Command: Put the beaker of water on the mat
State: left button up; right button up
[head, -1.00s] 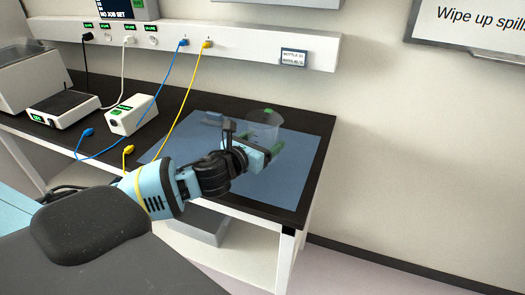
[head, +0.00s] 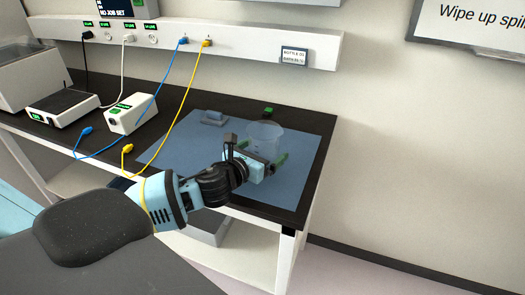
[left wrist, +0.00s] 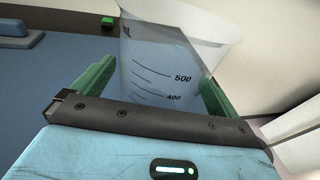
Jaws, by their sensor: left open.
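The clear beaker (head: 264,136) stands upright on the blue mat (head: 180,153), near the mat's right side. In the left wrist view the beaker (left wrist: 165,65) shows its 500 and 400 marks; its base is hidden by my gripper, and I cannot make out a water level. My left gripper (head: 264,152) is open at the near side of the beaker. Its green fingers (left wrist: 155,85) flank the beaker's near part, with a gap visible on the left. My right gripper is not in view.
A blue-grey block (head: 213,118) lies on the mat to the left. A small black and green object (head: 268,111) sits behind the beaker. A white box (head: 131,113) and blue and yellow cables (head: 178,108) are farther left. The wall rail (head: 250,48) runs behind.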

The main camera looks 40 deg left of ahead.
pick_arm(q)
jog(key=shift+r, duration=0.1)
jog(key=shift+s+r, duration=0.1)
jog(key=s, duration=0.4)
jog(key=s+r, duration=0.1)
jog(key=s, duration=0.6)
jog(key=shift+s+d+r, duration=0.15)
jog(key=shift+s+r, duration=0.15)
jog(key=shift+r, duration=0.05)
